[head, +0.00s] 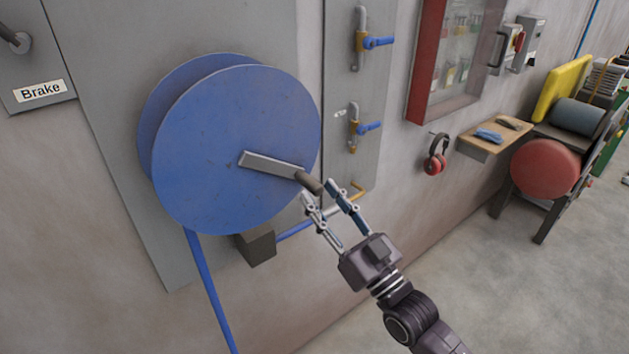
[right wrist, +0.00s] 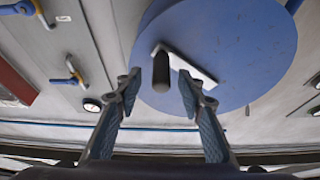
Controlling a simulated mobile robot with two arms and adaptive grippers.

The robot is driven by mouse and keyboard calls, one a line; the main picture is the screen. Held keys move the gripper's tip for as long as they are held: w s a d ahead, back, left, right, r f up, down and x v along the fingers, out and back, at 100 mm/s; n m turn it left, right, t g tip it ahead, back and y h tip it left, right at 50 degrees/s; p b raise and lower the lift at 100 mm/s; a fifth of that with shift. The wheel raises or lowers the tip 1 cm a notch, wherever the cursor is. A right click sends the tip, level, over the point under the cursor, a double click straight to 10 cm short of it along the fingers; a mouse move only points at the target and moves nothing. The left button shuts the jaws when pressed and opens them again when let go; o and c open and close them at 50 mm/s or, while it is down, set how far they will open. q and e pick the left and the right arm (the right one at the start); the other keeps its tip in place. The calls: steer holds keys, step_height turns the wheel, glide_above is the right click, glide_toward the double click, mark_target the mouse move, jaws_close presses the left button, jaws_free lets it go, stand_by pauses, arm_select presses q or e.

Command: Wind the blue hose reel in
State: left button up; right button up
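The blue hose reel (head: 220,120) is mounted on a grey wall panel. Its grey crank arm (head: 270,164) points right and slightly down and ends in a dark brown handle (head: 309,182). A blue hose (head: 207,280) hangs below the reel. My right gripper (head: 320,190) is open, with its fingertips close to the handle's free end. In the right wrist view the reel (right wrist: 220,50) fills the upper middle, and the handle (right wrist: 161,72) stands between the two spread fingers, apart from both. My left gripper is not in view.
A plate marked Brake (head: 38,92) is at the upper left. Blue-handled valves (head: 368,127) sit right of the reel. A red-framed cabinet (head: 424,60), red ear defenders (head: 436,158) and a small wooden shelf (head: 485,145) are farther right. The floor at lower right is clear.

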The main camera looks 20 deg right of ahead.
mark_target(313, 187)
steer(key=p+x, duration=0.1)
steer(key=x, duration=0.2)
steer(key=shift+a+r, duration=0.1)
steer(key=shift+a, duration=0.05)
steer(key=shift+w, duration=0.15)
jaws_close()
